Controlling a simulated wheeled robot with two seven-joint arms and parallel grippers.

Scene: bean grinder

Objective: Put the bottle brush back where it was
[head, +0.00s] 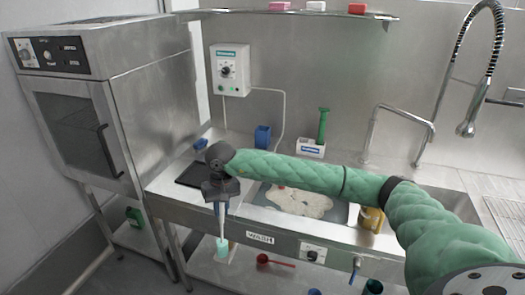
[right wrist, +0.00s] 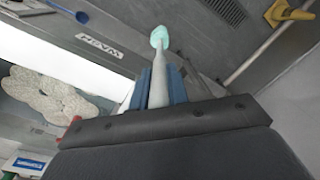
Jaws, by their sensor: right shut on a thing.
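The bottle brush (head: 222,243), with a pale handle and a teal head, hangs head down in front of the counter's left part. My right gripper (head: 220,199) is shut on its handle. In the right wrist view, the handle of the brush (right wrist: 158,40) sits between the blue fingers of my gripper (right wrist: 157,88), with the teal head pointing away. The head is clear of the counter front. My left gripper is out of view.
A basin with a pale, lumpy mass (head: 297,203) lies under my right forearm. A blue cup (head: 263,136), dark tray (head: 194,174) and tall faucet (head: 466,127) stand around. A red scoop (head: 275,262) lies on the lower shelf. An oven (head: 78,124) stands left.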

